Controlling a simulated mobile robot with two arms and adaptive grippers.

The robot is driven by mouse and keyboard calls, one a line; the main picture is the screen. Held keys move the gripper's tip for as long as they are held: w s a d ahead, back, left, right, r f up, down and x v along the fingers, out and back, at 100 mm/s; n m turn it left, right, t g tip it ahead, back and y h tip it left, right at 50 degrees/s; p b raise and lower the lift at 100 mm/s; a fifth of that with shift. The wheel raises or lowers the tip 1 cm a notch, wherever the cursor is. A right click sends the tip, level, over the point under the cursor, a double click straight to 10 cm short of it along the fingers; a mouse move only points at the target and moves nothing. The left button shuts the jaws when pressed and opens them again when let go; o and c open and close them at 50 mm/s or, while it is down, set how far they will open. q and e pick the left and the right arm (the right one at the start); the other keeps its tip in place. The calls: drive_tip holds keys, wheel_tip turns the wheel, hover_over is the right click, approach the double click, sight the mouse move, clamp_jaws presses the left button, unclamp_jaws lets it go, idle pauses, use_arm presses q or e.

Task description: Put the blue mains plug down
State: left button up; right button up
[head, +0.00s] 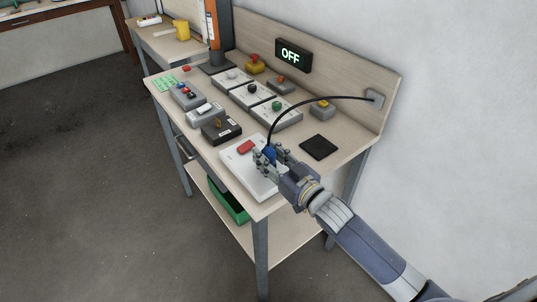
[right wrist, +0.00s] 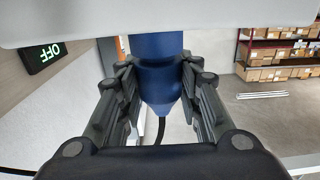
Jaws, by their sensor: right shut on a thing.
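The blue mains plug (head: 269,153) is held by my right gripper (head: 270,158) over the front right of the workbench. In the right wrist view the plug (right wrist: 158,80) sits between both fingers of my right gripper (right wrist: 158,84), which are shut on it. A black cable (head: 300,104) runs from the plug in an arc to a grey wall outlet (head: 375,97) on the bench's back panel. A white board (head: 240,168) with a red block on it lies just under and beside the gripper. I cannot tell whether the plug touches the board. My left gripper is out of view.
A black square pad (head: 318,147) lies right of the gripper. Several switch boxes and buttons, including a dark box (head: 221,130), fill the bench's middle. An OFF display (head: 293,55) is on the back panel. A green bin (head: 230,207) stands on the lower shelf.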

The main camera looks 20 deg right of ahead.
drive_tip(key=shift+f, duration=0.15)
drive_tip(key=o, duration=1.1)
drive_tip(key=shift+r, duration=0.2)
drive_tip(key=shift+b+v, duration=0.8)
drive_tip(key=shift+v, duration=5.25)
